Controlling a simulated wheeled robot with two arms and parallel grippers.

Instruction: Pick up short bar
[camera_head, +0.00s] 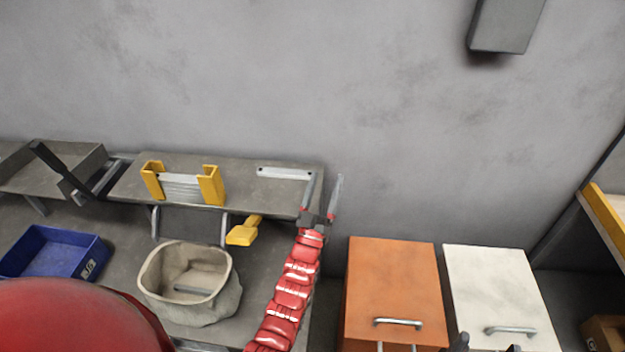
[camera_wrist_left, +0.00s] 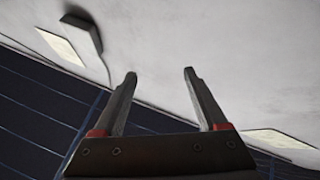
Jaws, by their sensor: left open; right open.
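A short flat metal bar (camera_head: 284,174) with a hole near each end lies on the right part of the grey shelf (camera_head: 255,192). My left gripper (camera_head: 323,184) is open and points up at the shelf's right end. One finger appears close to the bar's right end; I cannot tell whether they touch. In the left wrist view my left gripper (camera_wrist_left: 160,76) is open with nothing between its fingers. My right gripper (camera_head: 487,345) is open at the bottom edge, with only its dark fingertips showing.
A yellow holder (camera_head: 211,186) with stacked metal bars (camera_head: 181,187) stands left on the shelf. Below are a cloth bag (camera_head: 224,297) with a bar (camera_head: 192,290) inside, and a blue bin (camera_head: 40,238). Orange (camera_head: 393,280) and white (camera_head: 490,285) cabinets stand right.

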